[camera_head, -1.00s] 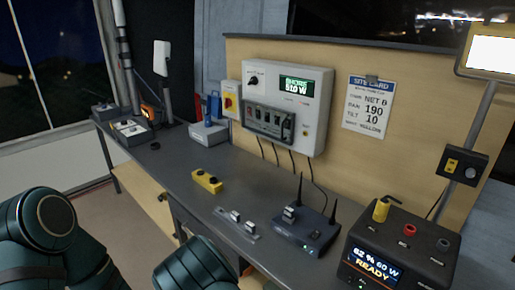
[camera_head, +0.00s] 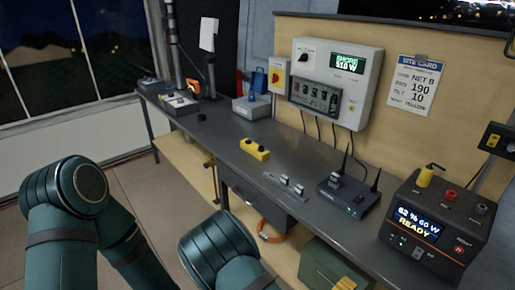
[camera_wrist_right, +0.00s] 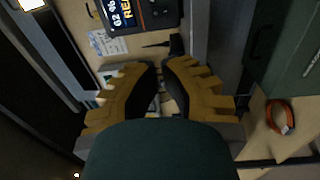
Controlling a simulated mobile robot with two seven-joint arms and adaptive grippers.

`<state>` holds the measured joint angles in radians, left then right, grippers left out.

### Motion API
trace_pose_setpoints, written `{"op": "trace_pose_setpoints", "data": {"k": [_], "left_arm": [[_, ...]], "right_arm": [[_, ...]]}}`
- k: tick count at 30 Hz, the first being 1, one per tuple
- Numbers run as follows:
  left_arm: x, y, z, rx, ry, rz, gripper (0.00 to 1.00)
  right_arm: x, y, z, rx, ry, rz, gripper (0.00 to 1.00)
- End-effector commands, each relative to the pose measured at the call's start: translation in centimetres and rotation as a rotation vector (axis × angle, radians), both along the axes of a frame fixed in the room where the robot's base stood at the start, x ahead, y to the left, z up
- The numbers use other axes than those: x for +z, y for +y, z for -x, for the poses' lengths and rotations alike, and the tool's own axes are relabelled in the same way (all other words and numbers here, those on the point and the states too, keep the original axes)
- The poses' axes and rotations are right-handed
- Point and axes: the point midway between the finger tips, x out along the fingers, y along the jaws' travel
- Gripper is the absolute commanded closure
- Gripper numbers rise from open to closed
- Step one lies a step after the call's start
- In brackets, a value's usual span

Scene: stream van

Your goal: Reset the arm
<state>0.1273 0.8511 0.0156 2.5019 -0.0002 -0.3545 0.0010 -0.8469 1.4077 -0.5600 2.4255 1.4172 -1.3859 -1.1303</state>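Two teal arm links of mine show in the head view: one at the lower left (camera_head: 75,215), the other at the bottom middle (camera_head: 222,255). My left gripper is out of view.
The grey bench (camera_head: 215,130) holds a yellow block (camera_head: 254,149), a switch strip (camera_head: 287,186), a router (camera_head: 348,200) and a power unit (camera_head: 440,220) reading READY. A green case (camera_head: 325,268) and orange cable (camera_head: 270,234) lie below. The floor left of the bench is clear.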

Motion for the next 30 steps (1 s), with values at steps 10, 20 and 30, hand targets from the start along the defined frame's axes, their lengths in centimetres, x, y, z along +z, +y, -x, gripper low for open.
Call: {"op": "trace_pose_setpoints", "data": {"k": [10, 20, 30], "left_arm": [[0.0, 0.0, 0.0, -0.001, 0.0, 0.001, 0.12], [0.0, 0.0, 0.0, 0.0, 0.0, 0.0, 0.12], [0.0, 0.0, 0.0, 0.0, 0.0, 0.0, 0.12]], "right_arm": [[-8.0, 0.1, 0.9, -0.041, 0.129, -0.485, 1.0], [-15.5, 6.5, 3.9, -0.239, 0.281, -1.318, 1.0], [-13.0, 12.0, 5.9, -0.443, 0.442, -1.892, 1.0]]}}
